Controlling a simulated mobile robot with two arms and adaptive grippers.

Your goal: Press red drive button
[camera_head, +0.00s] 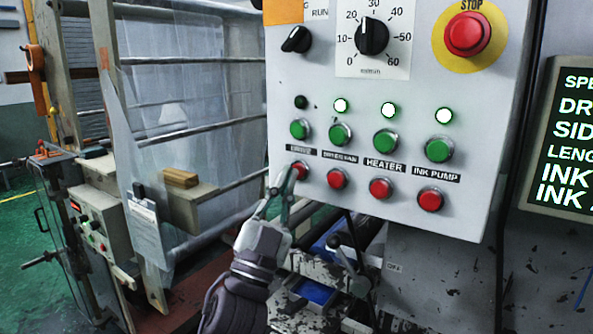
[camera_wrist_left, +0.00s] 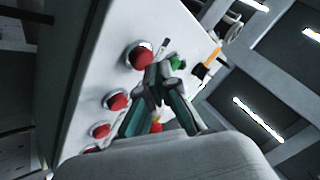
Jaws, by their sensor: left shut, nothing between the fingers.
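The red drive button (camera_head: 299,170) is the leftmost of the lower row on the white control panel (camera_head: 300,222), under the "DRIVE" label. My left gripper (camera_head: 288,176) is shut and empty, with its tips at the left edge of this button. In the left wrist view the shut tips (camera_wrist_left: 158,74) are beside the large red button (camera_wrist_left: 138,55), and a green button (camera_wrist_left: 177,62) shows behind them. I cannot tell whether the tips touch the red button. The drive lamp (camera_head: 301,102) is dark. My right gripper is not in view.
Red dryer fan (camera_head: 337,179), heater (camera_head: 380,187) and ink pump (camera_head: 430,199) buttons sit to the right. The green drive button (camera_head: 300,129) is just above. A red stop button (camera_head: 467,34) is at top right. A lever (camera_head: 348,240) stands below the panel.

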